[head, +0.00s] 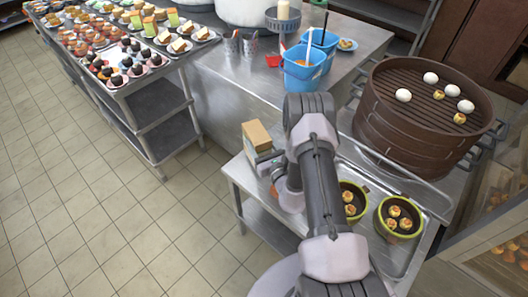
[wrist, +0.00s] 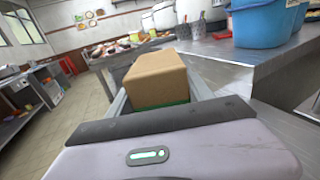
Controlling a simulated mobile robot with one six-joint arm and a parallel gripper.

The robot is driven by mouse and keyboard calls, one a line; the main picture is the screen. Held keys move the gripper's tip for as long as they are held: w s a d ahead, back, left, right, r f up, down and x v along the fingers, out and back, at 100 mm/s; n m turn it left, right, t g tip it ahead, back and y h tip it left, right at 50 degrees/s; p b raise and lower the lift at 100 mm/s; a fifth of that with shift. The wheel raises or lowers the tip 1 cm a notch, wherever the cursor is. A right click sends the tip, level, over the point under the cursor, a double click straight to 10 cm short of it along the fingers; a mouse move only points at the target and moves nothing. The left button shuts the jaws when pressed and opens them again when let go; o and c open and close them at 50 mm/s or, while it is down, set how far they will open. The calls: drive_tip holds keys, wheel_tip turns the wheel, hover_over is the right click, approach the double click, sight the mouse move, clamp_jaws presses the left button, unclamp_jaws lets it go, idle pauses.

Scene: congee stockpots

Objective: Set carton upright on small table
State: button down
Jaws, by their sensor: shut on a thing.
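The carton (head: 256,136) is a brown box with a green band at its lower end. It is held in my gripper (head: 264,157), near the left back part of a small steel table (head: 238,176). In the wrist view the carton (wrist: 158,80) stands between the two grey fingers, with one on each side, and my gripper is shut on it. It looks roughly upright. The arm and gripper hide its lower part in the head view, so I cannot tell whether it touches the table.
Two green-rimmed pots (head: 403,219) of buns stand in a tray on the table's right side. A large brown steamer (head: 415,130) stands behind at right. Blue buckets (head: 303,68) stand on the steel counter (head: 235,88). A dessert rack (head: 165,120) is at left, with open floor before it.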

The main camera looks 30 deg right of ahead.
wheel_tip(320, 180, down, 3)
drive_tip(key=shift+r+b, duration=0.1)
drive_tip(key=shift+b, duration=0.3)
drive_tip(key=shift+r, duration=0.15)
drive_tip(key=shift+c, duration=2)
unclamp_jaws()
